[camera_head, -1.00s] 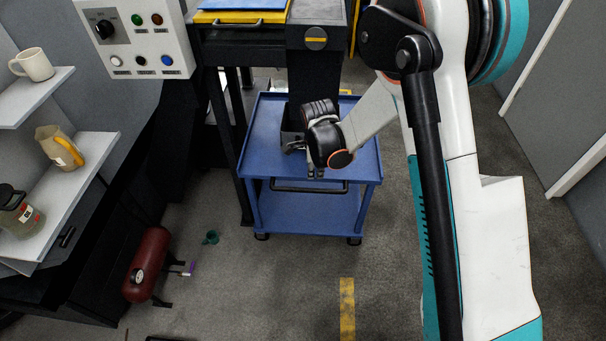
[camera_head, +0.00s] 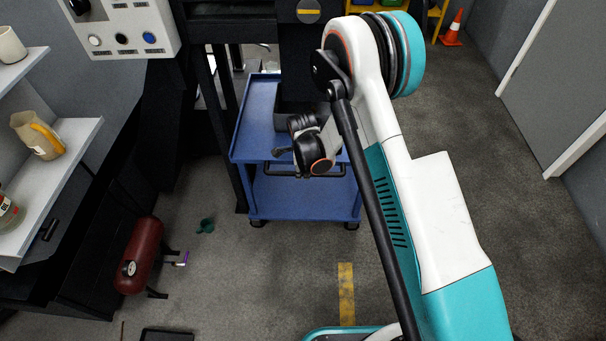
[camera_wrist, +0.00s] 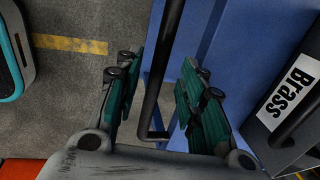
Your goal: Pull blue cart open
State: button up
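The blue cart (camera_head: 305,202) stands on the floor partly under a dark machine, with a top tray and a lower shelf. Its black handle bar (camera_head: 338,170) runs along the near edge, partly hidden behind my wrist. In the wrist view the handle (camera_wrist: 160,70) passes between the two green-padded fingers of my gripper (camera_wrist: 158,98). The gripper is open, with a gap visible on each side of the bar. In the head view my gripper (camera_head: 282,152) is over the cart's near edge, and its fingertips are hard to make out.
A bin labelled Brass (camera_wrist: 292,95) sits on the cart. A red tank (camera_head: 140,255) and a small green object (camera_head: 206,226) lie left of the cart. Shelves (camera_head: 60,170) stand at the left. The floor in front and right is mostly clear; an orange cone (camera_head: 453,28) stands far right.

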jog(key=shift+w+f+b, duration=0.15)
jog(key=shift+f+b, duration=0.05)
jog(key=shift+f, duration=0.5)
jog(key=shift+w+f+b, duration=0.1)
jog(key=shift+f+b, duration=0.05)
jog(key=shift+f, duration=0.5)
jog(key=shift+c, duration=0.2)
grip_shut()
